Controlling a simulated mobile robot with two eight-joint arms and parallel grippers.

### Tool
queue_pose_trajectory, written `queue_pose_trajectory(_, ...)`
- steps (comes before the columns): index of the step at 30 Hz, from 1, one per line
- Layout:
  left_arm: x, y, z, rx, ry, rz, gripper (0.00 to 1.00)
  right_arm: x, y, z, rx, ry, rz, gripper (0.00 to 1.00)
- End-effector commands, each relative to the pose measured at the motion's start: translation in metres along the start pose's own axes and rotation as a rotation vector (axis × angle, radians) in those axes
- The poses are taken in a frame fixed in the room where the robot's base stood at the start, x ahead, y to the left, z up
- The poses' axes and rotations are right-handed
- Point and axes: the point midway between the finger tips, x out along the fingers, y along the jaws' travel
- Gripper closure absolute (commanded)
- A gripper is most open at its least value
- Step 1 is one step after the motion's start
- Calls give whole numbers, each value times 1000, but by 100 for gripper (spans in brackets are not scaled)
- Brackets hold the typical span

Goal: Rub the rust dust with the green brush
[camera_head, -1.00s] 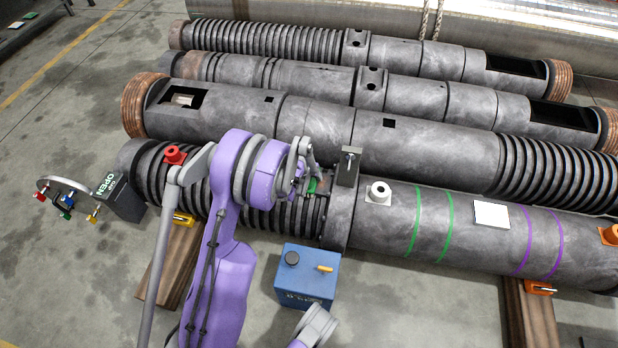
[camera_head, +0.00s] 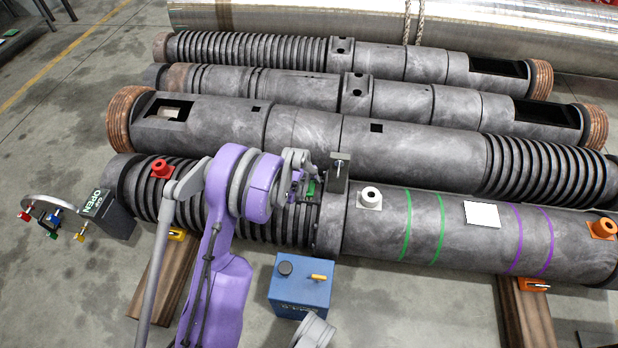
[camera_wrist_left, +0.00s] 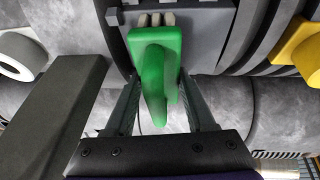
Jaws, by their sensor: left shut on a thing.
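My left gripper (camera_head: 304,190) is over the ribbed left part of the front barrel (camera_head: 380,225), just left of its collar. It is shut on the green brush (camera_wrist_left: 155,75), whose green handle shows between the two fingers in the left wrist view. In the head view only a small green bit of the brush (camera_head: 312,188) shows. The brush's pale bristles (camera_wrist_left: 152,18) point toward a grey surface by the barrel ribs; I cannot tell whether they touch it. I cannot make out rust dust in either view. My right gripper is not in view.
A dark upright bracket (camera_head: 339,172) stands close right of the gripper. A white fitting (camera_head: 369,198) and a red fitting (camera_head: 161,169) sit on the front barrel. A blue box (camera_head: 301,292) is in front. More barrels (camera_head: 400,150) lie behind.

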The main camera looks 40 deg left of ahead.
Motion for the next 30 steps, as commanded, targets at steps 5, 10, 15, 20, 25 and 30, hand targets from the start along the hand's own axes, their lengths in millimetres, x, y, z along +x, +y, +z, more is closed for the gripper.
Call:
queue_pose_trajectory(5,-8,3,17,2,-5,4,100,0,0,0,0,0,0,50)
queue_pose_trajectory(10,-13,3,30,1,-6,5,100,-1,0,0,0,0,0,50)
queue_pose_trajectory(15,-15,3,33,1,-6,5,100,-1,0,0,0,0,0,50)
queue_pose_trajectory(20,-10,3,24,1,-5,5,100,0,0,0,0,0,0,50)
queue_pose_trajectory(25,-4,3,8,0,-2,6,100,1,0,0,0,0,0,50)
queue_pose_trajectory(30,3,4,-6,0,-1,6,100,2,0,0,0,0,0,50)
